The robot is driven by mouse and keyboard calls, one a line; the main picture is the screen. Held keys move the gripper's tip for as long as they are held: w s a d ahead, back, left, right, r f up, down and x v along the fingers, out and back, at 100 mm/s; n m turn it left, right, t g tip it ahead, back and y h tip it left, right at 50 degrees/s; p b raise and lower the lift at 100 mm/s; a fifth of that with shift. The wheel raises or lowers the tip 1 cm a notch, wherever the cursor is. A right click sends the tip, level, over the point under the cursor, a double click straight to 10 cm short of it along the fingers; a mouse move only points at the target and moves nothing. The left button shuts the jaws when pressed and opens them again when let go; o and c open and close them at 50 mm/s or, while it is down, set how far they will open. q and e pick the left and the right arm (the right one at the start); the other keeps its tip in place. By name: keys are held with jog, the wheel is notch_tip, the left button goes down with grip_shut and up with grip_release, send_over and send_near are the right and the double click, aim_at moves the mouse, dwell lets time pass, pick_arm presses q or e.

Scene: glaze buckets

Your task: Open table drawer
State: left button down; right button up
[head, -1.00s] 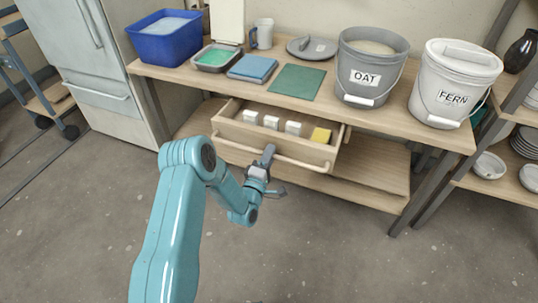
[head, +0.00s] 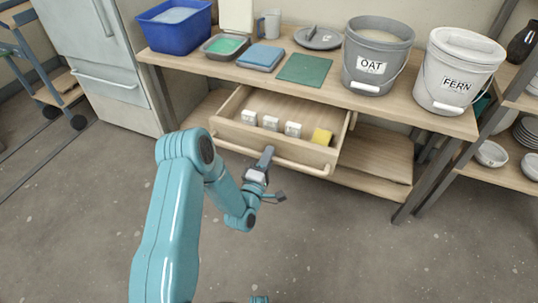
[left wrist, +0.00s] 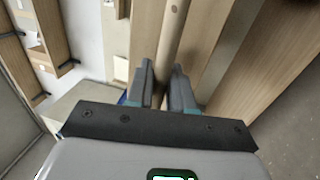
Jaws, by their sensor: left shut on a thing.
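The table drawer (head: 250,136) stands pulled out from under the wooden table (head: 230,74). It holds several small white blocks (head: 270,123) and a yellow block (head: 321,137). A wooden bar handle (head: 297,167) runs along its front. My left gripper (head: 266,157) is at the middle of the handle and shut on it. In the left wrist view the handle (left wrist: 172,40) runs between the two fingers (left wrist: 162,85). My right gripper is not in view.
On the table stand a blue tub (head: 175,28), a grey OAT bucket (head: 376,55), a white FERN bucket (head: 457,72) and a green mat (head: 304,69). A shelf with bowls (head: 491,154) is at the right. The floor (head: 370,250) in front is clear.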

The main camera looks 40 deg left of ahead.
pick_arm(q)
jog(key=shift+s, duration=0.1)
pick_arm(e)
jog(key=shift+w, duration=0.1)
pick_arm(q)
jog(key=c, duration=1.2)
grip_release()
jog(key=shift+o, duration=0.2)
jog(key=shift+s, duration=0.1)
jog(key=b+v, duration=1)
jog(key=v, duration=0.2)
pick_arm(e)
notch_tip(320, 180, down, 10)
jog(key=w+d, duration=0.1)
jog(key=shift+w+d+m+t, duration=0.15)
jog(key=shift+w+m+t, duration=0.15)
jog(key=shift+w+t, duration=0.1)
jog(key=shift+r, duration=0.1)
